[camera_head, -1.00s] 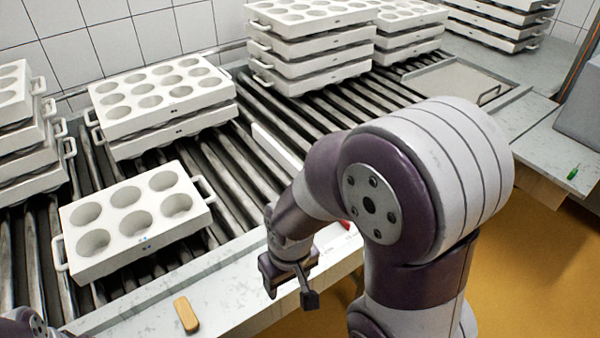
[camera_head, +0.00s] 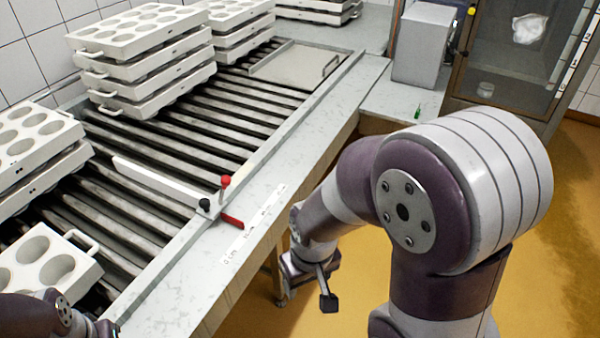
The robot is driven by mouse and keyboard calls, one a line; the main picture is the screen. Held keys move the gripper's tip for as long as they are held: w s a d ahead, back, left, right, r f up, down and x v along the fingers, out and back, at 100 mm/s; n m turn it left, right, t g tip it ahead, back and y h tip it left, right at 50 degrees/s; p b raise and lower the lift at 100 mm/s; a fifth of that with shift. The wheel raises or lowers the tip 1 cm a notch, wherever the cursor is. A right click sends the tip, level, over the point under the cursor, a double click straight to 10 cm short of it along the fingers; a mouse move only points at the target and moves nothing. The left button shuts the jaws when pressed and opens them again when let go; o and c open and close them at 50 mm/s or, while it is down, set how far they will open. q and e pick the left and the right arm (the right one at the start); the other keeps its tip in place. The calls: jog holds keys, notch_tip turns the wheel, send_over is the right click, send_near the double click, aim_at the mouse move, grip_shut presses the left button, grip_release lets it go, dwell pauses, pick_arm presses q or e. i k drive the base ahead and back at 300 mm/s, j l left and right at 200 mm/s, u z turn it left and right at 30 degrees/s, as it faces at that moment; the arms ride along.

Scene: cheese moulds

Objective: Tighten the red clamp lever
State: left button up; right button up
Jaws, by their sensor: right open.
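A red lever (camera_head: 232,221) lies low on the roller table's front rail, beside a clamp with a black knob (camera_head: 204,205). A red-topped upright pin (camera_head: 225,184) stands just behind it. A long white bar (camera_head: 160,183) runs from the clamp back left across the rollers. My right gripper (camera_head: 311,278) is open and empty, to the right of and nearer than the lever, past the table's front edge and apart from it. My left gripper (camera_head: 103,328) shows only partly at the bottom left; its jaws cannot be made out.
White mould trays (camera_head: 140,65) stand in stacks at the back left, and a single mould (camera_head: 45,265) is at the lower left. A flat plate (camera_head: 290,65) lies at the rollers' far end. A grey box (camera_head: 422,45) stands at the back. The rollers behind the bar are clear.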

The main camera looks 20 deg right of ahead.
aim_at(226, 180)
jog(key=z, duration=0.35)
jog(key=i+l+u, duration=0.4)
jog(key=i+l, duration=0.3)
